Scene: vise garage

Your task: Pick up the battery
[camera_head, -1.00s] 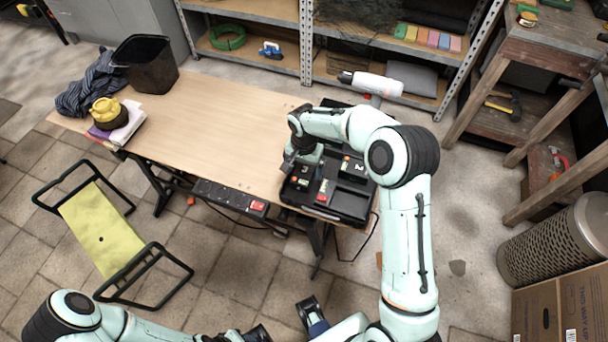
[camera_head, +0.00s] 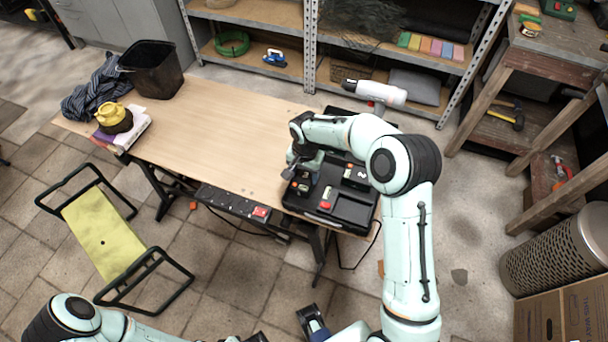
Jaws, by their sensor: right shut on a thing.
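The black tray (camera_head: 352,211) lies on the right end of the wooden table (camera_head: 225,125). Several small battery-like blocks sit in it, including a black one with a red part (camera_head: 325,198) and a dark one with pale marks (camera_head: 356,174). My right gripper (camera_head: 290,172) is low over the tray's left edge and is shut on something. The held thing is small and mostly hidden by the gripper; it appears to be a battery. I cannot tell whether it still touches the tray.
A black bin (camera_head: 152,68), striped cloth (camera_head: 92,88) and yellow object (camera_head: 112,116) are at the table's left. The table's middle is clear. A folding stool (camera_head: 103,240) stands in front.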

